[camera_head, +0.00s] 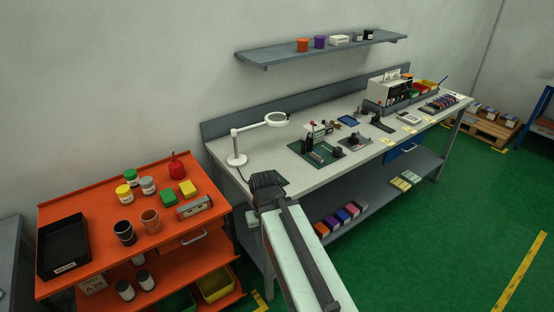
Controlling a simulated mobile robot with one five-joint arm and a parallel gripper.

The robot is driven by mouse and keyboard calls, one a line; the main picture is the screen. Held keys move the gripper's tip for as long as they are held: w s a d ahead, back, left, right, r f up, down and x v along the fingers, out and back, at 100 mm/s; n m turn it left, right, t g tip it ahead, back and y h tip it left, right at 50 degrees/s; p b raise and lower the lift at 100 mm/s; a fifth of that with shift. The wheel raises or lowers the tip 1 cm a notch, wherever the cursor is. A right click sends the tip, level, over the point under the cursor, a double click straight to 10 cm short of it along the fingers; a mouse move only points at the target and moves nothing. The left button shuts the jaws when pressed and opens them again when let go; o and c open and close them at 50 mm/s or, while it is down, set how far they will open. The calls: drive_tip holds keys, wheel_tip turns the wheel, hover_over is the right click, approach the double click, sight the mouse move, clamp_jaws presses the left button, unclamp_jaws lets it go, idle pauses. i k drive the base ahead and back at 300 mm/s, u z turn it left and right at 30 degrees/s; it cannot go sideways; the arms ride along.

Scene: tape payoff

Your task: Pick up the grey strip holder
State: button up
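I cannot single out the grey strip holder with certainty. Small grey and dark devices stand on the workbench (310,182). One grey piece (317,157) lies on a dark green mat (299,149), and a dark device (354,141) sits on a grey mat farther right. A grey block with a red part (195,207) lies on the orange cart. My arm reaches up from the bottom, and its dark end with my gripper (267,181) is at the bench's near left corner, apart from these items. Its fingers are not clear, and no held object is visible.
The orange cart (95,205) at left carries cans, a red bottle (177,167) and a black tray (83,245). A magnifier lamp (237,145) stands at the bench's left end. A wall shelf (270,58) hangs above. Green floor (450,220) at right is open.

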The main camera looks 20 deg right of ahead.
sight(314, 156)
drive_tip(key=u, duration=0.1)
drive_tip(key=i, duration=1.5)
drive_tip(key=z, duration=0.05)
